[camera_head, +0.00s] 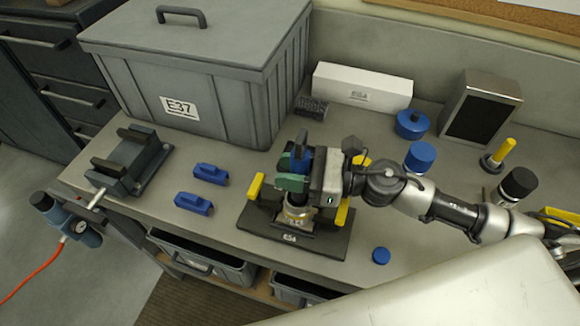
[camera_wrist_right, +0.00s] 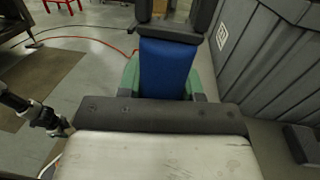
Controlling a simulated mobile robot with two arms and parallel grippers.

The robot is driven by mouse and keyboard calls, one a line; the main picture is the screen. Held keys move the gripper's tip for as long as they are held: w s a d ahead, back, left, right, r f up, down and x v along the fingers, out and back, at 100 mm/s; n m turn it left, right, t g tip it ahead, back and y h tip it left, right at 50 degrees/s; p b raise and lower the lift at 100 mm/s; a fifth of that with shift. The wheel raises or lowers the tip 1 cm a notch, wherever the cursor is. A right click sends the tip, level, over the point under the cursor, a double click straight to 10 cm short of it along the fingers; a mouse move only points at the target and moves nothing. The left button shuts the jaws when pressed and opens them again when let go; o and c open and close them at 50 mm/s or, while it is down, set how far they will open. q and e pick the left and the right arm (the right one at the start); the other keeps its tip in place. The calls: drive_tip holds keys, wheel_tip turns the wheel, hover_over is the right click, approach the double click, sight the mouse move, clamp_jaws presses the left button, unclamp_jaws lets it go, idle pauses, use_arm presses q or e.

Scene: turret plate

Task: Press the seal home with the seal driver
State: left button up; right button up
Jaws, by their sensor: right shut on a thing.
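My right gripper (camera_head: 294,172), with green finger pads, is shut on a blue tool with a dark top, which I take for the seal driver (camera_head: 302,155). The driver's blue body also shows in the right wrist view (camera_wrist_right: 166,68). It looks upright above a metal cylindrical housing (camera_head: 297,215) on a black base plate (camera_head: 318,243) with yellow clamps. The gripper hides the driver's lower end, so I cannot tell whether it touches the housing. The seal itself is not visible. My left gripper is not in view.
Two blue blocks (camera_head: 211,174) lie left of the plate, near a dark vise (camera_head: 128,162). A large grey bin (camera_head: 205,85) stands behind them. Blue containers (camera_head: 420,157) and a speaker-like box (camera_head: 483,108) stand at the back right.

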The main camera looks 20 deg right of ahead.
drive_tip(key=shift+f+b, duration=0.3)
drive_tip(key=shift+b, duration=0.05)
idle(0.5)
drive_tip(key=o, duration=0.3)
drive_tip(key=c, duration=0.3)
